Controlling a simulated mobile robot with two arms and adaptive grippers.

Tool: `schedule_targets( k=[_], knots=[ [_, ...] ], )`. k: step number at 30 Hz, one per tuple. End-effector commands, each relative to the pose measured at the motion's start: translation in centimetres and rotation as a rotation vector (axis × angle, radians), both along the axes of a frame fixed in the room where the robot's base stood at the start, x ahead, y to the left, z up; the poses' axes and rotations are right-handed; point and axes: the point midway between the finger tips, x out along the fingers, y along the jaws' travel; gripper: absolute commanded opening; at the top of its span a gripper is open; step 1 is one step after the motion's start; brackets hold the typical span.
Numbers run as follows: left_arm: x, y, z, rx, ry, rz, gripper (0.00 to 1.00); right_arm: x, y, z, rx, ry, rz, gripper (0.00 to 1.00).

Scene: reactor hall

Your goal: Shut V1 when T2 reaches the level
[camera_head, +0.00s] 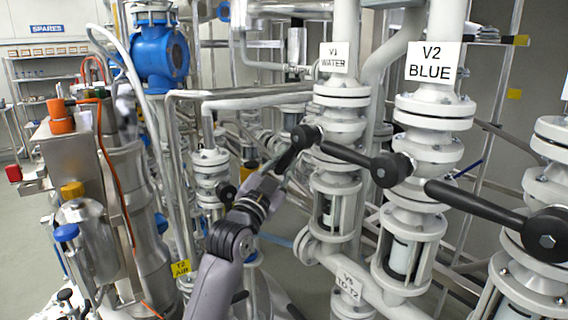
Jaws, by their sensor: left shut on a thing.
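Valve V1 has a white "V1 WATER" label (333,58) on its pipe. Its black lever (292,152) slants down and to the left from its hub, out of line with the pipe. My left gripper (274,174) is shut on the outer end of this lever; the fingers are small and partly dark against it. A sight glass (328,208) sits in the pipe below V1, its level too small to read. A yellow "T2 AIR" tag (181,268) hangs at lower left. I cannot make out T2's level. My right gripper is out of view.
V2, labelled "V2 BLUE" (434,62), has a black lever (350,156) pointing left, close to V1's hub. Another black lever (470,203) is at right. A "V5 TO T2" label (347,284) is below. A steel vessel with an orange cable (128,215) stands left. Pipes crowd the middle.

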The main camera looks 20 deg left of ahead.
Motion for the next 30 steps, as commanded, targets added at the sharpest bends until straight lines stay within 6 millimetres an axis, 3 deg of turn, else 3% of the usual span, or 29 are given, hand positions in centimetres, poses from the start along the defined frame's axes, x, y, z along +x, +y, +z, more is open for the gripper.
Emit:
schedule_targets(
  k=[17,30],
  knots=[
    [0.5,0.6,0.3,0.08,-0.058,0.003,0.0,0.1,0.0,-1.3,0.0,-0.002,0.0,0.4],
    [1.2,1.8,3.8,0.374,-0.287,0.007,0.0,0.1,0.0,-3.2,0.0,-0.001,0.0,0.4]
  ],
)
